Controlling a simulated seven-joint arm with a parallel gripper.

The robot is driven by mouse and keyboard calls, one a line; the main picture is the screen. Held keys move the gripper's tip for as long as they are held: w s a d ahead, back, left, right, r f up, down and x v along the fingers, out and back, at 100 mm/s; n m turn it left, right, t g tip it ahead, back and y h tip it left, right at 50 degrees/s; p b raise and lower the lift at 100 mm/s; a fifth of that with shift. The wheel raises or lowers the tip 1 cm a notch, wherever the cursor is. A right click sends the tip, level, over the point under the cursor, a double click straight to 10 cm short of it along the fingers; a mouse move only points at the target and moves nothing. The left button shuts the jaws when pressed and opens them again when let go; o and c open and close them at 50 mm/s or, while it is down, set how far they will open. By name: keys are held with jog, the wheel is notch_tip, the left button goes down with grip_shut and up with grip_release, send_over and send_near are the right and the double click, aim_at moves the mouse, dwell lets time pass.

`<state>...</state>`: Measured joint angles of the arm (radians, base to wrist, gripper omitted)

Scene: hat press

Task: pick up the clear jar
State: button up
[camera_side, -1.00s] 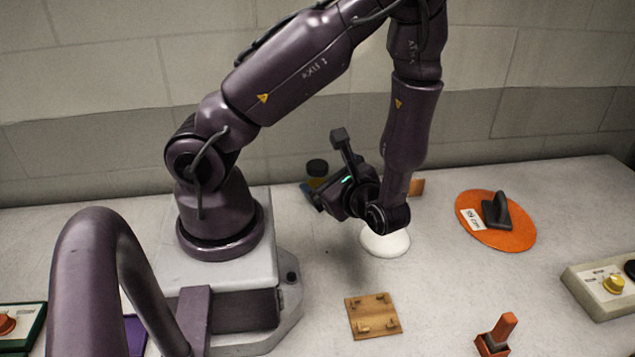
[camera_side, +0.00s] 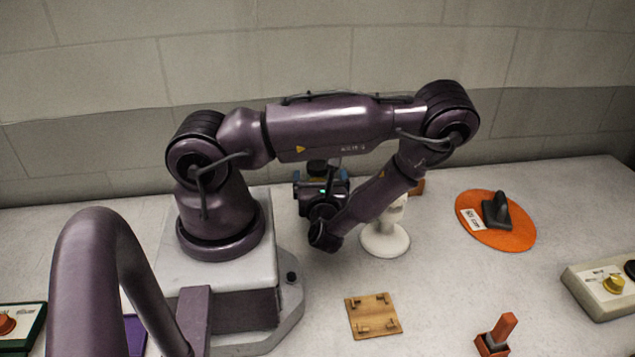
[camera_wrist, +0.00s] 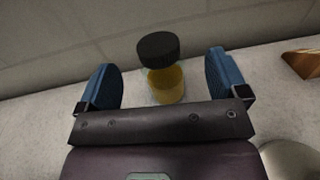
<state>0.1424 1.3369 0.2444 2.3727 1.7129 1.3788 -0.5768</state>
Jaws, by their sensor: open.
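The clear jar (camera_wrist: 165,85) has a black lid and yellow contents and stands upright. In the wrist view it shows between and beyond the two blue fingers of my gripper (camera_wrist: 161,62), touching neither as far as I can see. Its lower part is partly hidden by the gripper's dark front edge. In the side view mostly its dark lid (camera_side: 317,165) shows behind my gripper (camera_side: 320,178), and its body is largely hidden. My gripper is open and empty, low over the table and pointed at the jar.
A white stand (camera_side: 386,241) is just right of my wrist. An orange-brown block (camera_side: 417,187) lies behind it. An orange disc with a dark handle (camera_side: 497,212), a wooden plate (camera_side: 373,316), a red-handled tool (camera_side: 497,335) and a control box (camera_side: 605,285) lie further off. The wall is close behind.

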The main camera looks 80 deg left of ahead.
jog(key=shift+w+a, duration=0.15)
jog(key=shift+a, duration=2.65)
jog(key=c, duration=1.2)
